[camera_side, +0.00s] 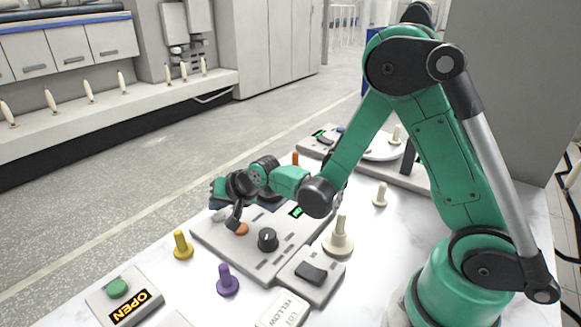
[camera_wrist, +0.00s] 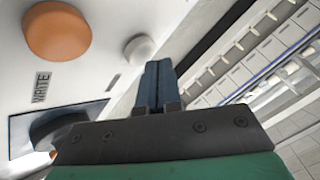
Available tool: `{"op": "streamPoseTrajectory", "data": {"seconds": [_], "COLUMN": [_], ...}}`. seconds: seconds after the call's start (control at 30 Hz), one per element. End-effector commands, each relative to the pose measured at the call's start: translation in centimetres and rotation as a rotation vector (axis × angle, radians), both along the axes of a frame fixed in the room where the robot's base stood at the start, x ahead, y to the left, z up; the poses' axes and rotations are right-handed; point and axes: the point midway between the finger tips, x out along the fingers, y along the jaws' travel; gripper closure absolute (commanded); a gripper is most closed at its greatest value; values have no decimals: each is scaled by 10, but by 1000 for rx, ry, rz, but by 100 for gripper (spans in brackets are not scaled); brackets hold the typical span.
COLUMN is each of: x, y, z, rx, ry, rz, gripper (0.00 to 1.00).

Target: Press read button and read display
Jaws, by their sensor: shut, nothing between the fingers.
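A grey panel (camera_side: 262,268) lies on the table with an orange button (camera_side: 241,229), a black knob (camera_side: 267,239) and a small green-lit display (camera_side: 297,211), whose text I cannot read. A pale round button (camera_side: 218,216) sits to the left of the orange one. In the wrist view the orange button (camera_wrist: 57,30) is large, with a label "WRITE" (camera_wrist: 41,88) near it, and the pale button (camera_wrist: 139,49) is beside the fingers. No "READ" label is legible. My gripper (camera_side: 234,226) is shut and empty, pointing down by these buttons. I cannot tell whether it touches one.
A yellow bobbin (camera_side: 182,246) and a purple bobbin (camera_side: 227,281) stand left of and in front of the panel. A cream bobbin (camera_side: 338,238) stands at its right. A box with a green button (camera_side: 117,288) and an "OPEN" sign (camera_side: 130,308) is at front left.

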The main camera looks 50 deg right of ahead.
Motion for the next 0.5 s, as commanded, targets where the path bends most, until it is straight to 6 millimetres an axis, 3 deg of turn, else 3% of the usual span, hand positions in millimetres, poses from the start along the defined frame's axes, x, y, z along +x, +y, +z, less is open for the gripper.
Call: {"op": "streamPoseTrajectory", "data": {"seconds": [0.5], "x": [0], "y": [0], "z": [-5], "rx": [0], "ry": [0], "rz": [0], "gripper": [100]}}
